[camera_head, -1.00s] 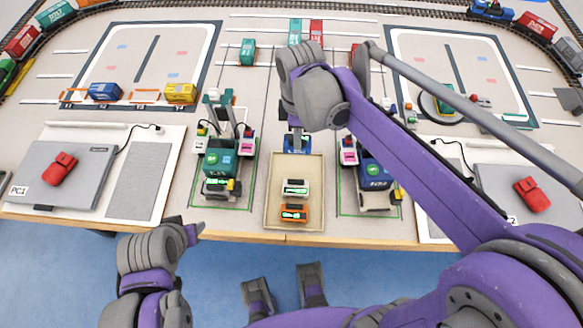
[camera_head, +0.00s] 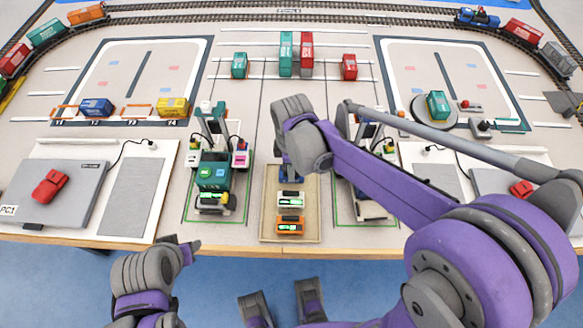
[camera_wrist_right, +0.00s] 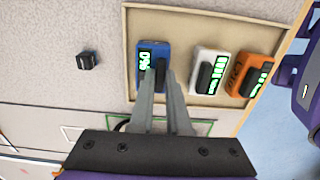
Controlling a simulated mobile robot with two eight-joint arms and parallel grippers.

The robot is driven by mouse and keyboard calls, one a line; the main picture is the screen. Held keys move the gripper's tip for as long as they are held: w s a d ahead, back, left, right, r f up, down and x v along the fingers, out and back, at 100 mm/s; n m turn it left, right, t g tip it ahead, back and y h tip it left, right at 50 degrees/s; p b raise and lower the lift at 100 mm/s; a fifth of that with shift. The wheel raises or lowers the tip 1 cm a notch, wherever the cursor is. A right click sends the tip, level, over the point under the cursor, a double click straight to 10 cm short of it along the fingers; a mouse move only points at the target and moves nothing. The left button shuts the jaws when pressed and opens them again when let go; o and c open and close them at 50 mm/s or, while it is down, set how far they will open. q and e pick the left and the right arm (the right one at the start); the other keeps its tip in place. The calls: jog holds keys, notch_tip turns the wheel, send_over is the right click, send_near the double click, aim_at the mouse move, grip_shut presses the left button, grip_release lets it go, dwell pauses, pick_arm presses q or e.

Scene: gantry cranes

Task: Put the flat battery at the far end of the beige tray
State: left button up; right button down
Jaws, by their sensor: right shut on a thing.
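The beige tray (camera_head: 262,233) lies at the table's near edge, in the middle. A white battery (camera_head: 290,200) and an orange battery (camera_head: 290,225) stand in its nearer part. They also show in the right wrist view, the white one (camera_wrist_right: 208,68) beside the orange one (camera_wrist_right: 250,74). My right gripper (camera_wrist_right: 160,72) is shut on the blue battery (camera_wrist_right: 147,50), whose green display faces up. The blue battery is within the tray's outline at its far end, apart from the white one; whether it touches the floor cannot be told. My left gripper (camera_head: 188,245) hangs empty before the table edge.
A green crane vehicle (camera_head: 213,172) stands left of the tray. Another, on the right, is mostly hidden by my right arm. A grey pad (camera_head: 130,198) and a grey laptop-like box (camera_head: 75,205) lie at left. A small black block (camera_wrist_right: 88,61) lies beyond the tray.

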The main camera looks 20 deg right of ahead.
jog(key=shift+f, duration=0.15)
jog(key=c, duration=0.9)
grip_release()
jog(key=shift+r, duration=0.3)
notch_tip(320, 180, up, 12)
jog(key=p, duration=0.2)
jog(key=s+d+f+m+t, duration=0.1)
jog(key=s+d+f+m, duration=0.1)
jog(key=s+m, duration=0.2)
jog(key=s+d+f+m+t, duration=0.2)
jog(key=s+f+m, duration=0.1)
jog(key=s+m, duration=0.2)
jog(key=s+d+f+m+t, duration=0.2)
jog(key=s+d+f+m, duration=0.1)
jog(key=s+m, duration=0.2)
jog(key=shift+s+f+m, duration=0.15)
jog(key=shift+s+m, duration=0.1)
jog(key=shift+m, duration=0.15)
